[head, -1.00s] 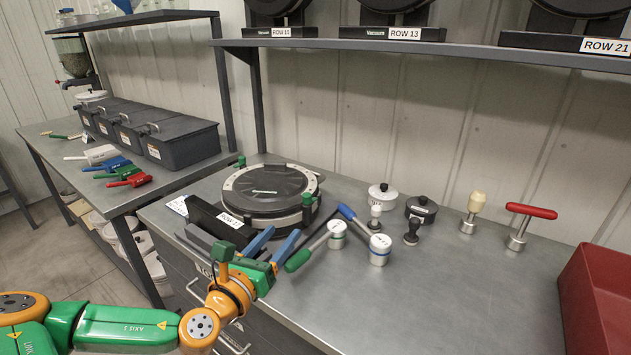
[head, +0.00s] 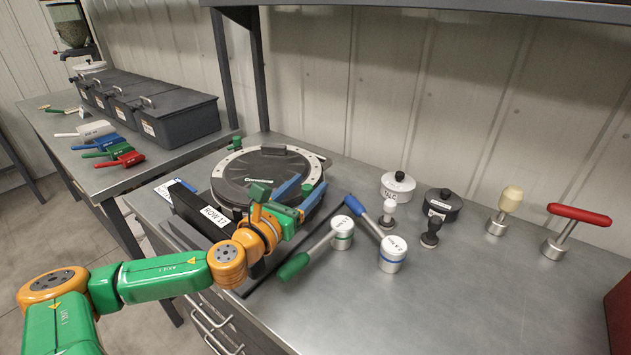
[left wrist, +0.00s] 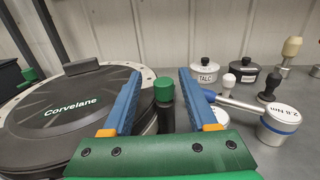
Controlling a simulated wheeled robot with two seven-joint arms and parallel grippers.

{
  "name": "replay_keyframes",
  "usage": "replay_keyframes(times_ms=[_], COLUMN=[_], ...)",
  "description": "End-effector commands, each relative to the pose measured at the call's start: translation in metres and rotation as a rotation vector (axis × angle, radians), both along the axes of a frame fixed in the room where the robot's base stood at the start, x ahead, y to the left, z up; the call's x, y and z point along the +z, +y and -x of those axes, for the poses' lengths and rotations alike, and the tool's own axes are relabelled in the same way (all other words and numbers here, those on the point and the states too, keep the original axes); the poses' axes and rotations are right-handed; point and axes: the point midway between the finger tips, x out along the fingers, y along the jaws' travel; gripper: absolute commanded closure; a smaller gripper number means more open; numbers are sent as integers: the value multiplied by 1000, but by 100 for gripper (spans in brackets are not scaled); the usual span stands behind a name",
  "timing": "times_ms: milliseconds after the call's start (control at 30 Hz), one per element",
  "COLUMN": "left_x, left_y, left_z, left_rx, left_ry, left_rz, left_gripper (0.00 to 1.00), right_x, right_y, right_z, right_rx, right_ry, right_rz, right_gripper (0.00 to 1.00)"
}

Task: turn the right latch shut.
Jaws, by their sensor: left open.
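The seed meter (head: 262,172) is a round black housing with a pale rim, lying on the steel bench; its lid reads "Corvelane" in the left wrist view (left wrist: 70,108). The right latch, a green knob on a dark post (left wrist: 163,88), stands at the meter's right edge. My left gripper (head: 313,182) is open over this edge, its blue fingers pointing away from me. In the left wrist view the knob shows between the two fingers (left wrist: 160,78), with gaps at both sides. Another green-knobbed latch (head: 236,143) stands at the meter's far left. My right gripper is not in view.
Close right of my gripper lie a green-handled tool (head: 294,266) and a blue-handled tool (head: 392,254). A TALC pot (head: 397,187), a black pot (head: 442,204) and a red T-handle (head: 578,215) stand farther right. A ROW 17 block (head: 205,210) sits left. The bench's front right is clear.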

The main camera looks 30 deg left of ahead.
Motion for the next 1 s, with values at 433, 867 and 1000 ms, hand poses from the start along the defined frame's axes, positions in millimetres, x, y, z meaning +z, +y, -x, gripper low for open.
replay_keyframes(times_ms=[433,867,1000], left_x=[1,1,1], left_y=[-2,-2,-2], left_z=[-34,-34,-34], left_rx=[-9,-9,-8], left_ry=[0,0,0], left_rz=[1,0,1], left_gripper=[42,100,100], right_x=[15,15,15], right_y=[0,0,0], right_z=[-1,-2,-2], right_rx=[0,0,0], right_ry=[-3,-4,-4], right_rz=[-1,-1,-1], right_gripper=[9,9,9])
